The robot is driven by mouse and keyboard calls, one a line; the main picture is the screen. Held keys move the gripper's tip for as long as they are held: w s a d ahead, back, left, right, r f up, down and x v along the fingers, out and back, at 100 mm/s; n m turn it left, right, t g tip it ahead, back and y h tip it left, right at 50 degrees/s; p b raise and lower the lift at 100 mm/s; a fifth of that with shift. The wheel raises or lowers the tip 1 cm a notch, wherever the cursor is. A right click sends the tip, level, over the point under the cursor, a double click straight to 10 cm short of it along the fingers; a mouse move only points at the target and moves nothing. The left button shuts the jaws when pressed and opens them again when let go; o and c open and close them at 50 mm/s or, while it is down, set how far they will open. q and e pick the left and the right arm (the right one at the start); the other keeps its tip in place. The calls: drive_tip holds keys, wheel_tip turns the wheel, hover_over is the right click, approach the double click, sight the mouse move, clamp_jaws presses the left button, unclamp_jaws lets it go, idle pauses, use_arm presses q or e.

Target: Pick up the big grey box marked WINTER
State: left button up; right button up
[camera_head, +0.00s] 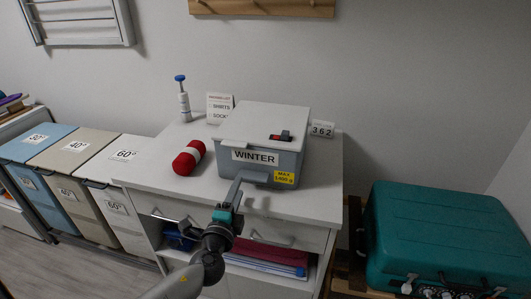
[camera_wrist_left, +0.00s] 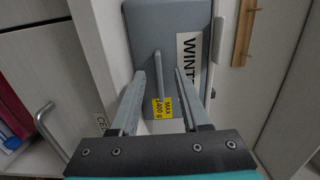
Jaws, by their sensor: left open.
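The big grey box (camera_head: 258,120) marked WINTER stands on the white cabinet top. It has a white WINTER label, a yellow MAX sticker and a red-and-black piece on its lid. My left gripper (camera_head: 240,183) is in front of the box's labelled face, low, near the sticker. In the left wrist view the box (camera_wrist_left: 140,40) lies beyond my left gripper (camera_wrist_left: 163,80). Its two fingers are apart, and a thin grey bar on the box face, seemingly a handle, shows between them. I cannot tell whether the fingers touch it. My right gripper is not in view.
On the white cabinet (camera_head: 310,207) a red roll (camera_head: 186,160) lies left of the box. A pump bottle (camera_head: 184,104), a small sign (camera_head: 219,106) and a number card (camera_head: 322,129) stand behind. Bins stand left; a teal suitcase (camera_head: 440,235) is at right.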

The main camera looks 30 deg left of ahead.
sight(244, 178)
use_arm(q)
drive_tip(key=shift+x, duration=2.85)
drive_tip(key=shift+d+f, duration=0.1)
drive_tip(key=shift+f, duration=0.05)
clamp_jaws()
